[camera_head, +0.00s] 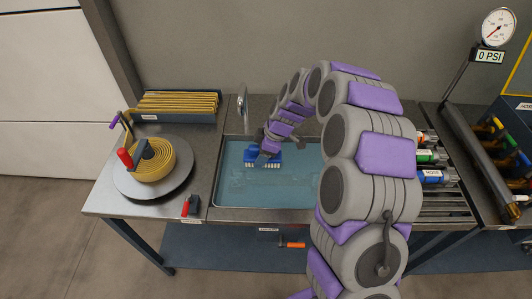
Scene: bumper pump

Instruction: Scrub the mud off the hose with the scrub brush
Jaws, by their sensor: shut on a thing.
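My gripper (266,147) is shut on the blue scrub brush (262,157). It holds the brush over the upper left part of a shallow basin (218,190), with the pale bristles facing down. I cannot tell whether the bristles touch the basin's water or floor. A yellow coil that looks like hose (152,165) lies on a round grey turntable (178,188) at the left. The brush is apart from this coil. No mud can be made out on the coil at this size. My arm covers the basin's right part.
A bin of yellow strips (178,103) stands behind the turntable. A small red-and-black tool (190,206) lies by the basin's left front corner. Several coloured fittings (432,157) lie on a rack at right. A gauge (498,28) reads 0 PSI. An orange-handled tool (292,245) is below.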

